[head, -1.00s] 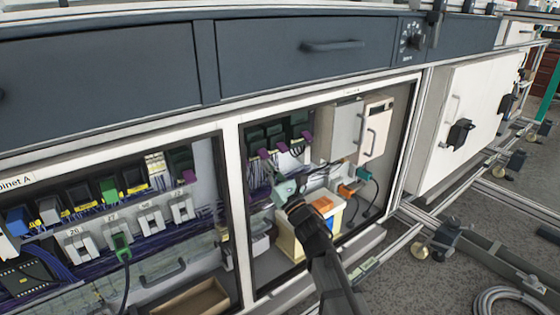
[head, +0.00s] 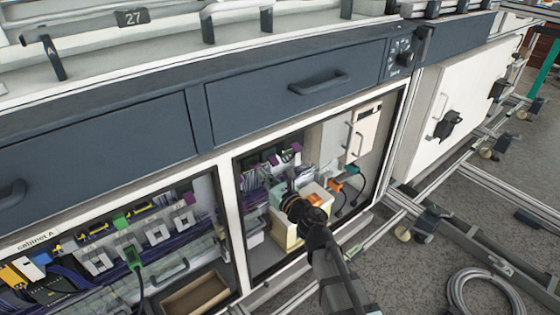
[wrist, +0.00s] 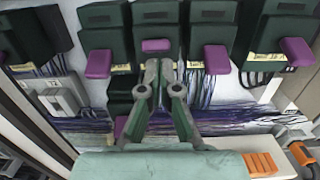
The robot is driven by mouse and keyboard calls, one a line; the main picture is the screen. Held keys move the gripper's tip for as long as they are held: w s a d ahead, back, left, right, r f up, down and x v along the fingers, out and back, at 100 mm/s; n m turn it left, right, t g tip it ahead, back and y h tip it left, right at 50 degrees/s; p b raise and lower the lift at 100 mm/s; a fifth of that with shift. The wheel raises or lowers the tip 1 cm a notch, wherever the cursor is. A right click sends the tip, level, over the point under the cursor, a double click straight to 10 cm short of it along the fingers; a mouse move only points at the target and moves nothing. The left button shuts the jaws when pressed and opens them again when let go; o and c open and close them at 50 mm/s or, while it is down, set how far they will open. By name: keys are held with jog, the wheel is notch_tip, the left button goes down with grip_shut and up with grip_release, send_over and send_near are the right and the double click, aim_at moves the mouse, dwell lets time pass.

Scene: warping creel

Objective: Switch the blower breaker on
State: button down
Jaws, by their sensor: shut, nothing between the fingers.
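Several dark green breakers with purple levers sit in a row inside the right cabinet bay; the wrist view shows them close up. One breaker (wrist: 157,14) has its purple lever (wrist: 155,45) right at the tips of my gripper (wrist: 160,68). Other purple levers stand to its left (wrist: 98,64) and right (wrist: 217,60), and a lower one (wrist: 122,127) is partly hidden. I cannot read which breaker is the blower's. My gripper is shut and empty, its tips just below the middle lever; contact cannot be told. In the head view my gripper (head: 290,188) reaches into the bay, below the purple levers (head: 273,160).
A cream box with orange parts (head: 318,190) stands low in the bay, close to my arm. A pale box with a handle (head: 362,132) is at its right. Blue-purple wiring (wrist: 215,95) runs behind my fingers. The bay's white frame (head: 232,215) edges the opening.

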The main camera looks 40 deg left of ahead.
jog(key=shift+a+f, duration=0.1)
jog(key=shift+f, duration=0.2)
jog(key=shift+s, duration=0.1)
jog(key=f+b+v, duration=0.1)
jog(key=b+v, duration=0.2)
jog(key=v, duration=0.8)
jog(key=shift+d, duration=0.3)
